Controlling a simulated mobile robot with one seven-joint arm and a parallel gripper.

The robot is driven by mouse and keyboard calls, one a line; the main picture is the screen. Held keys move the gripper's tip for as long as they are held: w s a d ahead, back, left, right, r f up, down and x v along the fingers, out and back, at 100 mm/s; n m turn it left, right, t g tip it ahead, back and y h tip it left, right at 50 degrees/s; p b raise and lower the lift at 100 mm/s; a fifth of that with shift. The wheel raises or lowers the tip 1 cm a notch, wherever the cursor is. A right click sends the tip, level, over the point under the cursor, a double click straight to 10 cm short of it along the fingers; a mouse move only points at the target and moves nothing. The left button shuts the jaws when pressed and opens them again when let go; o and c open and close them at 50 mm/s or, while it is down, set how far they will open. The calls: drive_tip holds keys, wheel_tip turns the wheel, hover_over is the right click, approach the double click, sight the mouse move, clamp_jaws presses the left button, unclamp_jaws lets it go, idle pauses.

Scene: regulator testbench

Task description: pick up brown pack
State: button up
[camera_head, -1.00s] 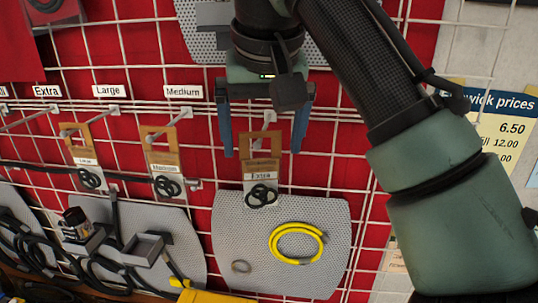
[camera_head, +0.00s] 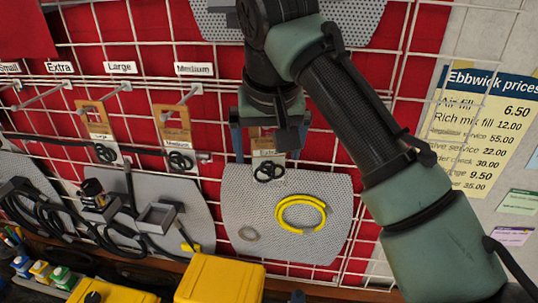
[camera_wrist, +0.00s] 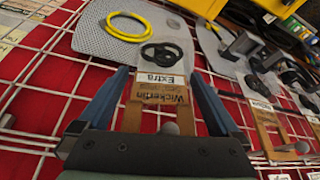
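The brown pack between my fingers has a brown header card, a white label reading "Extra" and black rings below; it hangs at the grid wall (camera_head: 268,171). In the wrist view its card (camera_wrist: 162,92) lies between the two blue fingers of my gripper (camera_wrist: 160,76). The fingers are apart, one on each side of the card, and do not look closed on it. In the head view my gripper (camera_head: 267,157) hides most of the card. Two similar brown packs, one at the Large label (camera_head: 102,131) and one at the Medium label (camera_head: 174,124), hang to the left.
Metal pegs stick out of the white wire grid. A grey perforated panel (camera_head: 237,218) with a yellow hose coil (camera_head: 300,213) lies below the pack. A yellow box (camera_head: 220,279) stands at the bottom. A price sign (camera_head: 478,130) is at the right.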

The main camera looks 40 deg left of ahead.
drive_tip(key=c, duration=1.2)
drive_tip(key=shift+o, duration=0.2)
drive_tip(key=shift+r, duration=0.15)
